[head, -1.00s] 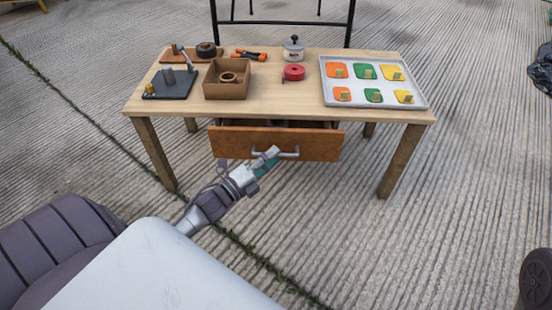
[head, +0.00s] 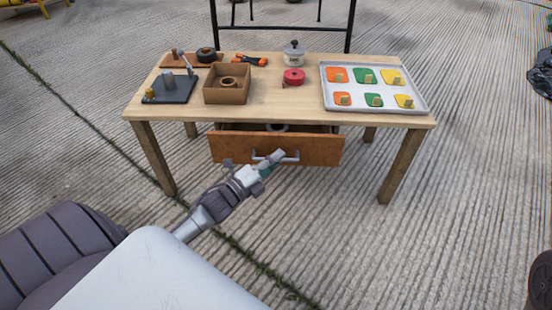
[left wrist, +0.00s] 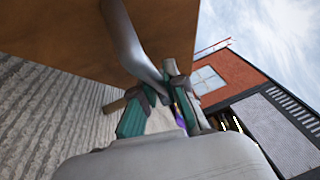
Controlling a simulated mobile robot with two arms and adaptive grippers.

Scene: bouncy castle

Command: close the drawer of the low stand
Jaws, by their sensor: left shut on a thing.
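The low stand is a wooden table (head: 290,100) with a drawer (head: 322,150) under its top. The drawer stands part way open, with its brown front pulled out toward me and a round thing (head: 277,127) partly visible inside. A grey bar handle (head: 293,157) is on the drawer front. My left gripper (head: 271,162) is at the handle, shut on it. In the left wrist view the fingers (left wrist: 162,98) close around the handle (left wrist: 128,42), beside the brown drawer front (left wrist: 60,28). My right gripper is not in view.
On the tabletop are an open box (head: 228,90), a dark board with posts (head: 172,88), a red round thing (head: 293,76), a pot (head: 294,53) and a tray of coloured pieces (head: 374,105). Bare ribbed ground (head: 440,230) surrounds the stand.

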